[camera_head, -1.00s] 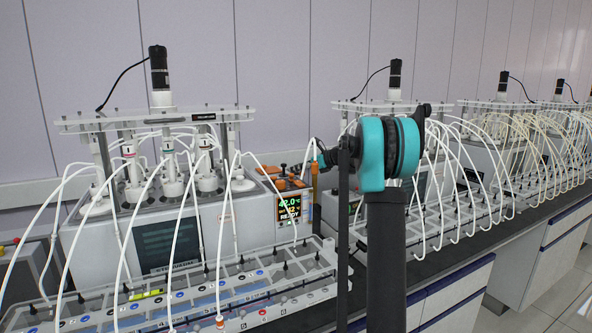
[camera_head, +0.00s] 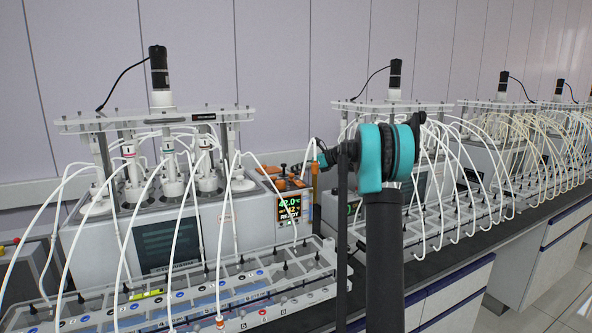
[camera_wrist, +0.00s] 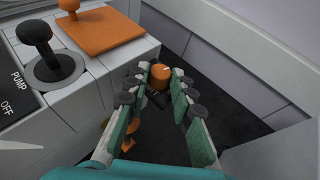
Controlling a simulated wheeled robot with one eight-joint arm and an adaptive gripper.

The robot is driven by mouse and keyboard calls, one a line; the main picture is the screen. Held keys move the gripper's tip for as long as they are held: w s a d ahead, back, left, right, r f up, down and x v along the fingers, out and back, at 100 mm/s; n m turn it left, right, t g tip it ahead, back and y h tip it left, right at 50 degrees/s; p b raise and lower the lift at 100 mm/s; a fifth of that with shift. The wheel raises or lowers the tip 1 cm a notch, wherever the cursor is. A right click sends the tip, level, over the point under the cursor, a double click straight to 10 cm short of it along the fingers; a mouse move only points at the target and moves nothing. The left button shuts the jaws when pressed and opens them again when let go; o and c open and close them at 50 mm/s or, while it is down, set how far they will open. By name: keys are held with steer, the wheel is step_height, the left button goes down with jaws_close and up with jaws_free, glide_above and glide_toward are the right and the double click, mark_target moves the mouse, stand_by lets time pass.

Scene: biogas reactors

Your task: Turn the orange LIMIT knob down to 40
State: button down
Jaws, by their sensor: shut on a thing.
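In the wrist view, an orange knob (camera_wrist: 160,72) with a pale mark on its top sits between my fingertips, above a dark surface. My gripper (camera_wrist: 160,75) is shut on it, with one finger on each side. In the head view, a small lit display (camera_head: 290,207) on the nearest unit shows a green 42.0, with a smaller, blurred yellow figure below that looks like 42. The knob itself cannot be made out there. My arm covers part of that area.
In the wrist view, a black PUMP lever (camera_wrist: 45,55) and an orange plate (camera_wrist: 100,30) are at the upper left. A pale wall (camera_wrist: 230,60) runs along the right. In the head view, a reactor unit (camera_head: 115,250) with many white tubes stands at the left.

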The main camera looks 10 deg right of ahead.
steer(key=shift+w+d+n+g+y, duration=0.1)
steer(key=shift+w+n+g+y, duration=0.1)
steer(key=shift+n+g+y, duration=0.5)
steer(key=shift+w+d+n+g+y, duration=0.15)
steer(key=shift+n+g+y, duration=0.15)
steer(key=shift+n+g, duration=0.7)
steer(key=shift+a, duration=0.1)
steer(key=c, duration=1.6)
jaws_free()
step_height(320, 180, up, 10)
